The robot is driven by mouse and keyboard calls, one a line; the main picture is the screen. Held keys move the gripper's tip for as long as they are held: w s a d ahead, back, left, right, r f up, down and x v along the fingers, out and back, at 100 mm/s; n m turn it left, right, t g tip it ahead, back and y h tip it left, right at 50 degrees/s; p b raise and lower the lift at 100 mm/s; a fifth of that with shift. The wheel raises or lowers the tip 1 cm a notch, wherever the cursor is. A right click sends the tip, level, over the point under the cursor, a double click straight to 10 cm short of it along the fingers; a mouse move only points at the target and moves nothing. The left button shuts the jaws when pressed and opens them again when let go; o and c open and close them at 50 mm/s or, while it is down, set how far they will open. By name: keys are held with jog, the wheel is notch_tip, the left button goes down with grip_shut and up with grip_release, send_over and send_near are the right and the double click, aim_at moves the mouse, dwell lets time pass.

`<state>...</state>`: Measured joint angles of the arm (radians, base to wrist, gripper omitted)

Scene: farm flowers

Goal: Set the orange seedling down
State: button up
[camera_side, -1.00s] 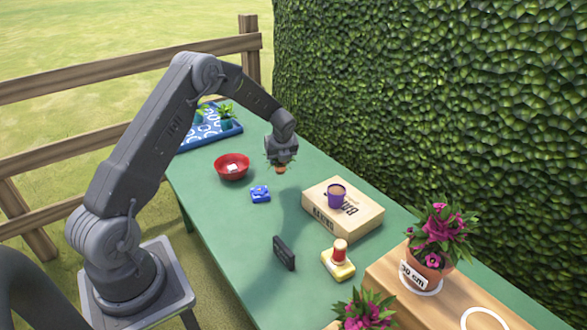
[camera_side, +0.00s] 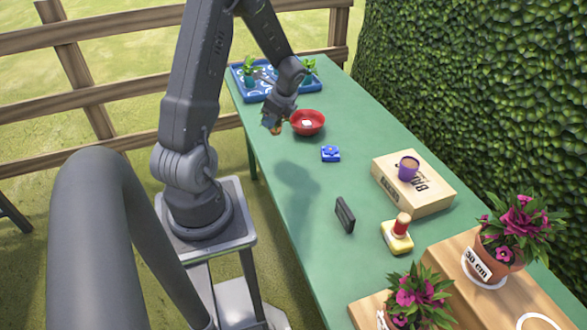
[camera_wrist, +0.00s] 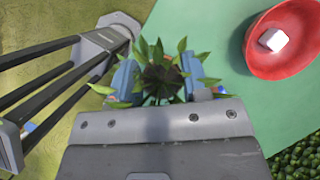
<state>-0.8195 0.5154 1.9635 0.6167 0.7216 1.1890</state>
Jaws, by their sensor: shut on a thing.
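My gripper (camera_side: 271,122) is shut on the orange seedling, held in the air above the table's left edge, left of the red bowl. In the side view only a small bit of the orange seedling (camera_side: 275,130) shows below the jaws. In the wrist view its green leaves and dark soil (camera_wrist: 162,80) show between the two blue fingers (camera_wrist: 160,78); its pot is mostly hidden there. A blue patterned tray (camera_side: 243,93) with green seedlings in teal pots stands at the table's far end, behind my gripper.
The red bowl (camera_side: 309,130) with a white block is close to my gripper, also in the wrist view (camera_wrist: 262,62). A blue item (camera_side: 330,153), dark upright block (camera_side: 345,215), yellow-based stamp (camera_side: 396,240) and box (camera_side: 405,200) with purple cup stand nearer. The green table's middle-left is clear.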

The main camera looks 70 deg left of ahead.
jog(key=s+d+n+g+h, duration=0.1)
jog(key=s+d+n+h, duration=0.15)
jog(key=s+n, duration=0.35)
jog(key=shift+m+y, duration=0.4)
jog(key=shift+y, duration=0.05)
jog(key=w+d+f, duration=0.1)
jog(key=w+f, duration=0.1)
jog(key=w, duration=0.1)
jog(key=w+d+f, duration=0.1)
jog(key=w+f, duration=0.1)
jog(key=w+d+f, duration=0.1)
jog(key=w+f, duration=0.1)
jog(key=w, duration=0.1)
jog(key=shift+w+d+f, duration=0.25)
jog(key=shift+w+d, duration=0.1)
jog(key=shift+w+f, duration=0.1)
jog(key=shift+f, duration=1.95)
jog(key=shift+f, duration=0.1)
jog(key=o, duration=0.9)
